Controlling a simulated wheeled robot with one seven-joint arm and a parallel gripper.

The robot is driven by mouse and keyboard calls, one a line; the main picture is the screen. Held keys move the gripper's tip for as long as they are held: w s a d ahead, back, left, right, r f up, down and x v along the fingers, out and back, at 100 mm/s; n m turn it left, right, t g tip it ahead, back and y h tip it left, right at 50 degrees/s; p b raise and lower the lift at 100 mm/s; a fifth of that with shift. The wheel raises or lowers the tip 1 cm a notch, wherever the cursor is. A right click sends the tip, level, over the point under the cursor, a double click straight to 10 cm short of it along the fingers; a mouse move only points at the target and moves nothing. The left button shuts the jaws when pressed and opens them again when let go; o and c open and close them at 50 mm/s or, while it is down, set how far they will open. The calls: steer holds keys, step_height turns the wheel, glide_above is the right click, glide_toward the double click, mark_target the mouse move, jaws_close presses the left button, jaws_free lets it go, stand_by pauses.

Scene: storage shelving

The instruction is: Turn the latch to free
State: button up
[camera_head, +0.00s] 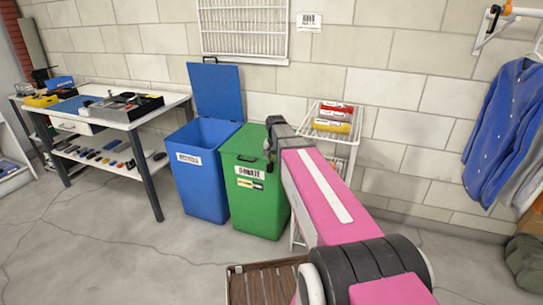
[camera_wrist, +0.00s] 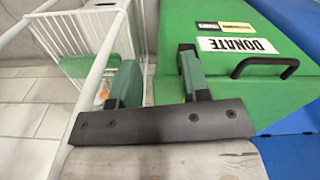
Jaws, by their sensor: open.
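A green bin (camera_head: 245,200) labelled DONATE stands against the wall with its lid shut. A black bar handle (camera_head: 246,158) is near the top of its labelled front; in the wrist view the handle (camera_wrist: 264,66) lies right of my fingers. I cannot make out a separate latch. My gripper (camera_head: 272,136) is over the bin's right side in the head view. In the wrist view my gripper (camera_wrist: 158,84) is open, with nothing seen between its green-padded fingers. One finger overlaps the green bin's edge, the other the white rack's side. Contact cannot be told. My arm hides the bin's right side.
A blue RECYCLE bin (camera_head: 200,180) with its lid up stands close on the left. A white wire rack (camera_head: 352,140) with red and yellow packages is close on the right. A workbench (camera_head: 152,108) is farther left. A brown slatted piece (camera_head: 262,284) is low in front.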

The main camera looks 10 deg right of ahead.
steer(key=w+r+m, duration=0.2)
steer(key=w+r, duration=0.6)
steer(key=w, duration=0.2)
steer(key=f, duration=1)
steer(key=shift+s+d+f, duration=0.1)
steer(key=shift+s+f, duration=0.15)
jaws_close()
